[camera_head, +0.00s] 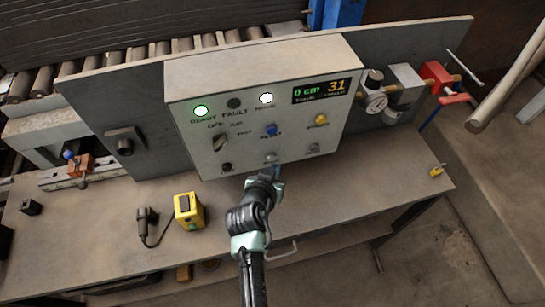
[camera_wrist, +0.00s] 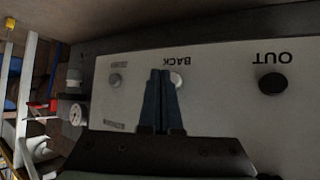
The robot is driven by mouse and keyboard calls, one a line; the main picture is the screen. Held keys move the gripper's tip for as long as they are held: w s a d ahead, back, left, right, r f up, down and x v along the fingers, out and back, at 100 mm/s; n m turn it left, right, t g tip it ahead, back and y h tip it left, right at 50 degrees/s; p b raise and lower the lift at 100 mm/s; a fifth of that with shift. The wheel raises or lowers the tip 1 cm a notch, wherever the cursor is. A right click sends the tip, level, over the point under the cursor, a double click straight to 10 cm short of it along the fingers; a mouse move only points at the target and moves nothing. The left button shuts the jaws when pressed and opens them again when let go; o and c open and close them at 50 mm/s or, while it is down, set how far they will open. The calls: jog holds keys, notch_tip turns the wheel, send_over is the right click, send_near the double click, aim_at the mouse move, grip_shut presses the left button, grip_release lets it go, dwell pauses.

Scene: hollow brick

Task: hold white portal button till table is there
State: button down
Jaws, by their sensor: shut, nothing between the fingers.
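A pale control box (camera_head: 190,148) stands on the workbench. In its lower row, the white button (camera_head: 270,157) sits between a black button (camera_head: 226,167) and a grey button (camera_head: 313,148). In the wrist view, which is upside down, the white button (camera_wrist: 177,79) is beside the word BACK, partly covered by my fingertips. My gripper (camera_head: 276,172) is shut and empty, just below the white button; its fingers (camera_wrist: 164,74) point at the panel there. I cannot tell whether they touch or press the button. The display (camera_head: 321,90) reads 0 cm and 31.
The green READY lamp (camera_head: 201,111) and a white lamp (camera_head: 266,98) are lit; the FAULT lamp (camera_head: 234,103) is dark. A gauge (camera_head: 376,103) and red valve (camera_head: 436,72) stick out at right.

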jog(key=s+p, duration=0.1)
jog(key=s, duration=0.1)
jog(key=s+d+p, duration=0.1)
jog(key=s, duration=0.1)
jog(key=shift+s+d, duration=0.15)
jog(key=shift+s, duration=0.25)
dwell(0.4)
